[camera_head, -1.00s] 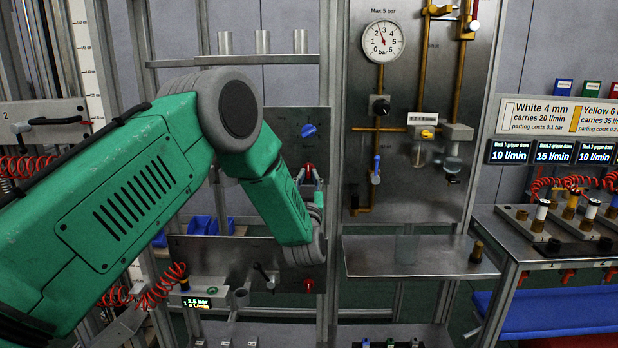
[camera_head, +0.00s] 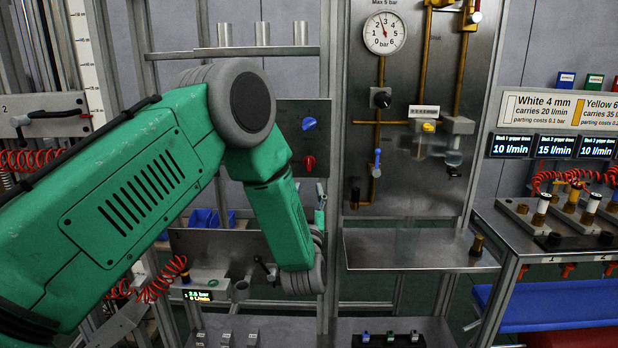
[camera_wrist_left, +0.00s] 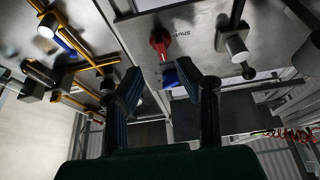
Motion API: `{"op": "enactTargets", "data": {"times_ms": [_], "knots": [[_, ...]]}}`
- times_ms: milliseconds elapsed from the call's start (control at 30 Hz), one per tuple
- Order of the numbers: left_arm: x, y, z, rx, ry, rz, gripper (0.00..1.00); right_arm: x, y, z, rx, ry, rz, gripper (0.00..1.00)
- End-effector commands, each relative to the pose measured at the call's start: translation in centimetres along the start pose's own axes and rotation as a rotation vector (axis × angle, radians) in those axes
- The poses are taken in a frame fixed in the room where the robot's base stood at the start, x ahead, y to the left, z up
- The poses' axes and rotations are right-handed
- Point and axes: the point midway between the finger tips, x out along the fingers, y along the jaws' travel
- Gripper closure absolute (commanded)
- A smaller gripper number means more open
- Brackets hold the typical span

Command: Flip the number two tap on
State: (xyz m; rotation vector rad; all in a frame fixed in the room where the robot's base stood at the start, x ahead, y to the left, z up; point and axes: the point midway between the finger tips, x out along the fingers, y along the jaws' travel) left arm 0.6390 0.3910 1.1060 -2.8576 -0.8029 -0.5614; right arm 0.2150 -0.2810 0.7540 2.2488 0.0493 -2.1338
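A blue knob (camera_head: 308,124) and a red knob (camera_head: 308,162) sit one above the other on the grey panel behind my left arm. No number is readable beside them. My left gripper (camera_head: 320,202) shows only partly, past the end of my green arm, below and slightly right of the red knob and apart from it. In the left wrist view my left gripper (camera_wrist_left: 165,88) is open and empty. A red knob (camera_wrist_left: 160,43) beside "Shut…" lettering and a blue part (camera_wrist_left: 171,78) show beyond the fingertips. My right gripper is not in view.
A panel marked 2 at far left carries a black lever (camera_head: 55,116). A metal shelf (camera_head: 415,250) juts out right of my gripper, below a pressure gauge (camera_head: 384,33). A lower panel (camera_head: 205,240) and red coiled hose (camera_head: 160,280) lie behind my arm. Red handles (camera_head: 567,271) hang under the right bench.

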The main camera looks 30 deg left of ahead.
Motion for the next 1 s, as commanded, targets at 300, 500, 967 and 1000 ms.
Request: {"op": "enactTargets", "data": {"times_ms": [300, 500, 967, 1000], "knots": [[-3.8, 0.0, 0.1, 0.001, 0.000, -0.001, 0.69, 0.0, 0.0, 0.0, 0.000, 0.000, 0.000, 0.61], [-4.0, 0.0, 0.1, 0.000, 0.001, -0.001, 0.69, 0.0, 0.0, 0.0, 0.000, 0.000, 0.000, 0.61], [-4.8, 0.2, 1.4, 0.004, -0.045, 0.027, 0.69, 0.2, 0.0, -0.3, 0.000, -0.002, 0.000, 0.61], [-5.5, 0.5, 2.5, 0.007, -0.084, 0.051, 0.69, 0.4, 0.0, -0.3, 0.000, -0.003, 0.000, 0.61]]}}
